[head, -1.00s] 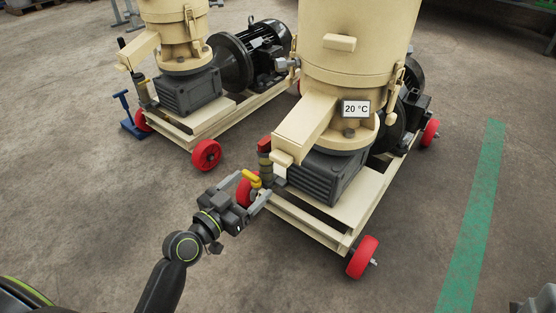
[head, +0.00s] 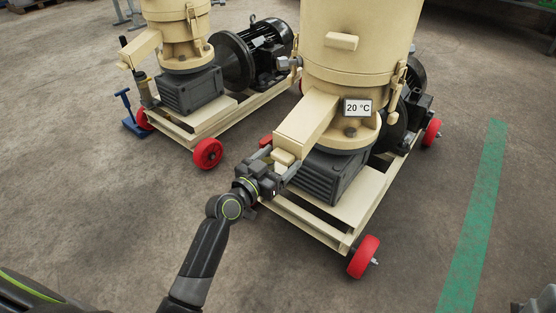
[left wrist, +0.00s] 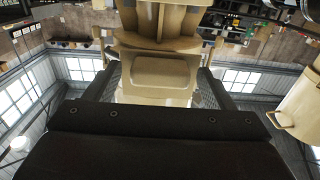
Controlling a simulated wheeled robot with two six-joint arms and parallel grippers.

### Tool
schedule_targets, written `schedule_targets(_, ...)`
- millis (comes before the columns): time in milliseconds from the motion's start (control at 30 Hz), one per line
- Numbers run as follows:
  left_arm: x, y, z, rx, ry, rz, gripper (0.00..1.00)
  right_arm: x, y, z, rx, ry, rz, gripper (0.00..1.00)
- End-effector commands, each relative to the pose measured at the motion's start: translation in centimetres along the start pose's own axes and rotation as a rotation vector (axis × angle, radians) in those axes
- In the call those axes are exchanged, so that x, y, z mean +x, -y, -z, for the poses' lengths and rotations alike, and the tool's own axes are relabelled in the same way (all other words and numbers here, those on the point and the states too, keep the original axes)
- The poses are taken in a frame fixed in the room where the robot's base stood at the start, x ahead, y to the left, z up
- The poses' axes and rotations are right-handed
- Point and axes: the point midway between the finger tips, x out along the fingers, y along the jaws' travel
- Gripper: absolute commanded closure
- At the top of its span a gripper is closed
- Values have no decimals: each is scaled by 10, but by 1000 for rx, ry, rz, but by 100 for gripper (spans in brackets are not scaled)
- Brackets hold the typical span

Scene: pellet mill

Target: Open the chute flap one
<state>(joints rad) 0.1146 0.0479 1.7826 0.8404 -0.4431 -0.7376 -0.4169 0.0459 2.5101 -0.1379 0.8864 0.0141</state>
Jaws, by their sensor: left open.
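The nearer beige pellet mill (head: 352,40) has a sloping chute (head: 308,118) pointing down toward me. The beige chute flap (head: 284,156) is at its lower end. My left gripper (head: 280,162) is open at this end, with one finger on each side of the flap. In the left wrist view the chute end and flap (left wrist: 158,72) stand between the two dark fingers (left wrist: 160,86), with a small gap visible at the sides. Contact is not clear. The flap looks closed. My right gripper is not in view.
A second similar mill (head: 180,45) stands behind at the left, near a blue hand tool (head: 134,122). A green floor stripe (head: 475,220) runs at the right. The floor in front is clear.

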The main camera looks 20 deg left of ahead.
Motion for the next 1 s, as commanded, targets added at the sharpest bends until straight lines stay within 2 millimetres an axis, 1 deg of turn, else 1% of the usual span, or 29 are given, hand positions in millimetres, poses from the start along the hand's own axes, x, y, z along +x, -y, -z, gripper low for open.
schedule_targets(33, 0, 0, 0, 0, 0, 0, 26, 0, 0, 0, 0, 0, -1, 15)
schedule_targets(67, 0, 0, 0, 0, 0, 0, 30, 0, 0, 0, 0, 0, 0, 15)
schedule_targets(400, 0, 0, 0, 0, 0, 0, 75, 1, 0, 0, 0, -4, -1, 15)
schedule_targets(500, 0, 0, 0, 0, 0, 0, 86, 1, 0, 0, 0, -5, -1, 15)
schedule_targets(767, -1, 0, 1, 0, 4, 0, 86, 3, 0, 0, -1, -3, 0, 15)
schedule_targets(1000, -1, 0, 2, 1, 19, 0, 86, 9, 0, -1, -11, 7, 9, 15)
